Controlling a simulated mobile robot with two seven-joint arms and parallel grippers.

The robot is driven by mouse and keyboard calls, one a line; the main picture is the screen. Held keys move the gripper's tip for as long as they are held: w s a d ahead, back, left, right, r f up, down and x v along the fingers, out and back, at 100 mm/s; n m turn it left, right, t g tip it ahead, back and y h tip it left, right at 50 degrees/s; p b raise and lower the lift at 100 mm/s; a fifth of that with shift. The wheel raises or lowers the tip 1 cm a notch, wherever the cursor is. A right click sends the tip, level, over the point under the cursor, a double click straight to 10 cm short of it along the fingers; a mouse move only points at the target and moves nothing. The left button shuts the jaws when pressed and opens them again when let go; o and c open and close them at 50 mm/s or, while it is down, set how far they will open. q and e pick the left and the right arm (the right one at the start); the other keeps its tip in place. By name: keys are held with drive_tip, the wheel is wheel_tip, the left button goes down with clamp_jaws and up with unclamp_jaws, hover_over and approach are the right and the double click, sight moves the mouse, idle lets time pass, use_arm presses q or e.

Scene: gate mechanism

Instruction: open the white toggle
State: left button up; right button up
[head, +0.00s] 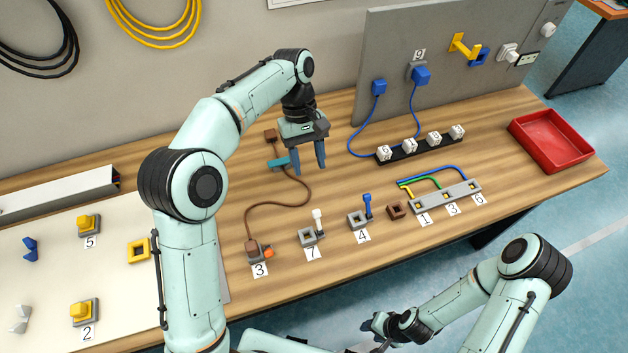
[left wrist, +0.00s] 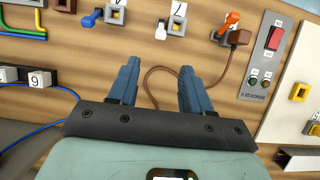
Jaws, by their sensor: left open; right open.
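The white toggle (head: 318,219) stands on a grey square base (head: 307,237) by the label 7, near the front of the table. It also shows in the left wrist view (left wrist: 161,32), at the top beyond my fingers. My left gripper (head: 308,170) is open and empty, pointing down above the table behind the toggle. Its two blue fingers also show in the left wrist view (left wrist: 158,80), apart from the toggle. My right gripper (head: 377,325) is low at the front, off the table edge; its fingers are hard to make out.
A blue toggle (head: 367,203) stands right of the white one. A red tray (head: 550,139) lies far right. A grey panel (head: 440,50) stands at the back.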

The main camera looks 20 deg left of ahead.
sight(316, 211)
use_arm(q)
drive_tip(key=b+x, duration=0.1)
drive_tip(key=x, duration=0.3)
drive_tip(key=b+x, duration=0.1)
drive_tip(key=x, duration=0.3)
drive_tip(key=b+x, duration=0.1)
drive_tip(key=x, duration=0.3)
drive_tip(key=shift+s+r, duration=0.1)
drive_tip(key=shift+s, duration=0.15)
drive_tip(key=shift+s+d+f, duration=0.15)
drive_tip(key=shift+s+f, duration=0.05)
drive_tip(key=shift+f, duration=0.5)
use_arm(e)
drive_tip(key=shift+s+f, duration=1.95)
drive_tip(key=shift+f, duration=0.3)
use_arm(q)
clamp_jaws()
